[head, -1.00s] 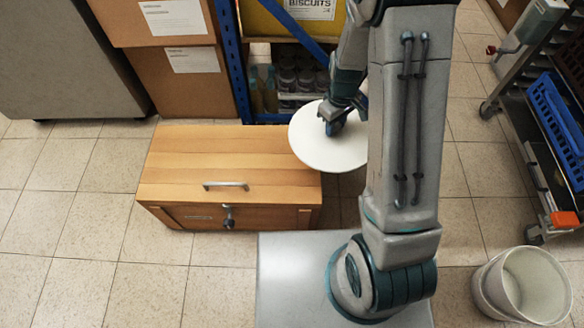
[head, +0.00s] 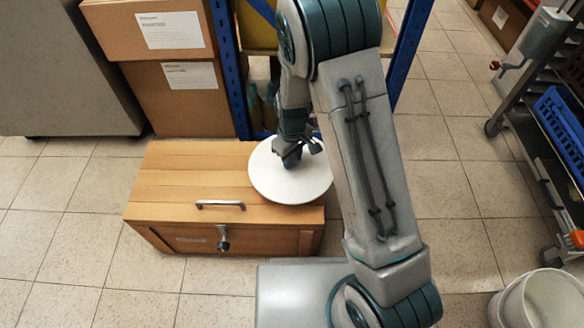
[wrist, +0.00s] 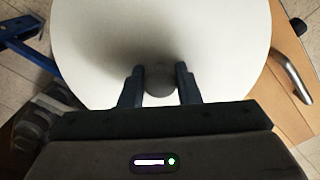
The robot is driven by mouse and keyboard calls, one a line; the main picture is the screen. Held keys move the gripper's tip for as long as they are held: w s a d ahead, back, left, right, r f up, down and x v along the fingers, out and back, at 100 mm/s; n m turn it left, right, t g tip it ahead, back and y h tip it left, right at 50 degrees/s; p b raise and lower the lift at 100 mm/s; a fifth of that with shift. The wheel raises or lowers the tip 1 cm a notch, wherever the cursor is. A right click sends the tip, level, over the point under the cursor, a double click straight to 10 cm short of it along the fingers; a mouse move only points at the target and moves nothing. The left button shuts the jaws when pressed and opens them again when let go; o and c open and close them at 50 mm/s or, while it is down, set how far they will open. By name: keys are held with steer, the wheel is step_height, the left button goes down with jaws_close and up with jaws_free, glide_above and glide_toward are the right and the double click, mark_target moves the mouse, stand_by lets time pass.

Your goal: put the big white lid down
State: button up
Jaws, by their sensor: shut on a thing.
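The big white lid (head: 297,184) is a flat round disc over the right end of the wooden chest's top in the head view. My gripper (head: 291,160) is above it, shut on its knob. In the wrist view the lid (wrist: 220,50) fills most of the picture, and the round grey knob (wrist: 158,80) sits between the two fingers of my gripper (wrist: 159,85). The wooden chest (head: 175,185) has a metal handle on top and a latch on its front. I cannot tell whether the lid touches the chest top.
Cardboard boxes (head: 180,85) and a blue-framed shelf (head: 226,65) stand behind the chest. A white bucket (head: 540,300) is at the lower right, with a metal rack holding a blue crate (head: 562,125) above it. The chest top's left part is clear.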

mark_target(292, 166)
steer(key=shift+f+b, duration=1.05)
steer(key=shift+f, duration=0.95)
steer(key=shift+f, duration=0.25)
steer(key=o, duration=1)
steer(key=shift+r, duration=0.1)
steer(key=shift+r, duration=0.1)
step_height(292, 166, up, 12)
steer(key=p, duration=0.5)
steer(key=shift+r+p, duration=0.15)
steer(key=shift+p, duration=0.15)
